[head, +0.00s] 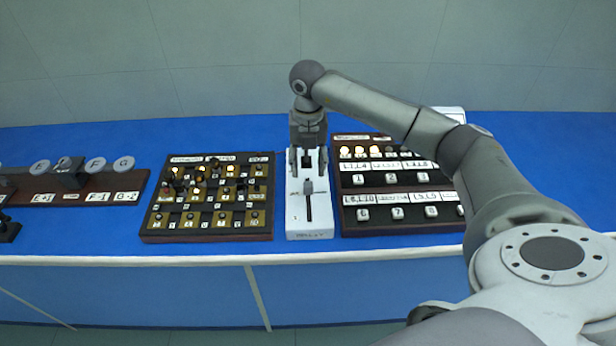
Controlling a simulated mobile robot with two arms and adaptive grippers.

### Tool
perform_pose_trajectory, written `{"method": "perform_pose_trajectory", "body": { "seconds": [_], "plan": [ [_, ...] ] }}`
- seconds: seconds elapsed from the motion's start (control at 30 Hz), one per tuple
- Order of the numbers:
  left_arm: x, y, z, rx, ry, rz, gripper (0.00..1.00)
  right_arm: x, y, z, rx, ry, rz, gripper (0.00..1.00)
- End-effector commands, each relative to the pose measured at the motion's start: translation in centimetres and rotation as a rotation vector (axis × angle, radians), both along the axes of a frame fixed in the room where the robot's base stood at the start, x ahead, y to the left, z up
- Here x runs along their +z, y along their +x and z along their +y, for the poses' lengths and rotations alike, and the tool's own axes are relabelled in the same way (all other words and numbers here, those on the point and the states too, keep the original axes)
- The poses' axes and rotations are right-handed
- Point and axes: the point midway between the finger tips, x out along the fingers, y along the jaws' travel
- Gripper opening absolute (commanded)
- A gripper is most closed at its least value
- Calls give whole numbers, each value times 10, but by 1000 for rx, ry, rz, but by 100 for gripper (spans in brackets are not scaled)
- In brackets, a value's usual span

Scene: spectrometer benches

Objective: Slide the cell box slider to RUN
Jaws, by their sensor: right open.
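The white cell box (296,215) stands upright on the blue bench, between two dark panels. The small lettering on the box's near end is too blurred to read, and I cannot make out a RUN mark. My right gripper (308,161) points down over the far part of the box, its fingers apart and empty. It is beyond the slider knob; whether it touches the box is unclear. The gripper hides the box's far end. My left gripper is not in view.
A rack with round discs (90,187) is farther left. Blue bench (120,225) is bare nearby.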

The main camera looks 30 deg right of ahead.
Motion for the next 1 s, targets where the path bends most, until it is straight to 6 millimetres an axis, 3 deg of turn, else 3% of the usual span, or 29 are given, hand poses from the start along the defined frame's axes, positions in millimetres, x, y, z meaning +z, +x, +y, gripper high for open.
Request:
{"method": "perform_pose_trajectory", "body": {
  "seconds": [0.13, 0.33, 0.87, 1.0],
  "plan": [
    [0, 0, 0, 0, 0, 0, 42, 26, 1, 0, 0, 1, -3, 45],
    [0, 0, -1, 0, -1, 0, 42, 39, 0, 0, 1, 1, 0, 45],
    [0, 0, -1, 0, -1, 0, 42, 39, 0, 1, 2, 2, 0, 45],
    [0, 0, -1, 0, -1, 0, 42, 30, 2, 26, 49, 74, -22, 45]
  ]
}}
